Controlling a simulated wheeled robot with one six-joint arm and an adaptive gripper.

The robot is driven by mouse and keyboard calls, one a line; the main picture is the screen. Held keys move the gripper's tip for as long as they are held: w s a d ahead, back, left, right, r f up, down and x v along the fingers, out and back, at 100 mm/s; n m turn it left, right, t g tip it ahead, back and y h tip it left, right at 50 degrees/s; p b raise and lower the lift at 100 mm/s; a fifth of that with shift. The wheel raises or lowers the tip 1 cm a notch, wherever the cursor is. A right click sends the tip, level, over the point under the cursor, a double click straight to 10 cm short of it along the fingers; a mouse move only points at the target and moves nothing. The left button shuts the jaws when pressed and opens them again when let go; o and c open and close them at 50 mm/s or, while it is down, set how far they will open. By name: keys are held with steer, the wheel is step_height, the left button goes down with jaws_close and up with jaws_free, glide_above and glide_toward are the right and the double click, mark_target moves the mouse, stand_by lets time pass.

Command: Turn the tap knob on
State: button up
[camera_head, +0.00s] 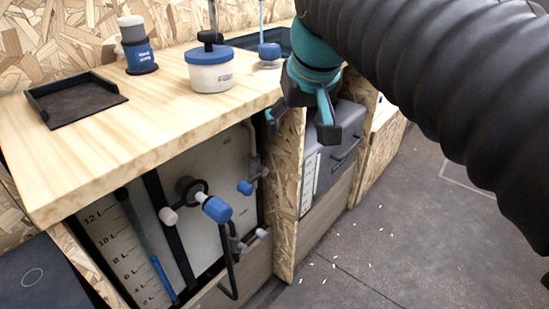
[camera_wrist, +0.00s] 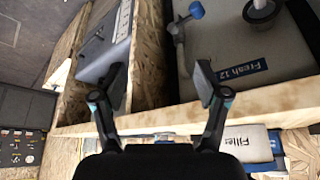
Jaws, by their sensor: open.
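Several blue knobs show, and I cannot tell which one the task calls the tap knob. A blue knob with a white collar (camera_head: 217,209) sits on the front of the white tank. A smaller blue knob (camera_head: 245,187) is on the pipe to its right. A blue knob on a bent grey pipe also shows at the top of the wrist view (camera_wrist: 196,10). A blue-based fitting (camera_head: 269,50) stands on the counter by the sink. My gripper (camera_head: 300,124) is open and empty, in front of the counter edge, above and right of the tank knobs. Its fingers show apart in the wrist view (camera_wrist: 160,87).
A chipboard divider (camera_head: 287,195) separates the white tank (camera_head: 120,235) from a grey box (camera_head: 341,150). The floor in front looks mostly clear.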

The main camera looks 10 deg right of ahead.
steer(key=s+f+b, duration=0.1)
steer(key=s+f, duration=0.6)
steer(key=f, duration=0.5)
steer(key=shift+f, duration=0.35)
steer(key=s+f, duration=0.3)
steer(key=f, duration=0.2)
steer(key=shift+s+f, duration=0.15)
steer(key=shift+f, duration=0.1)
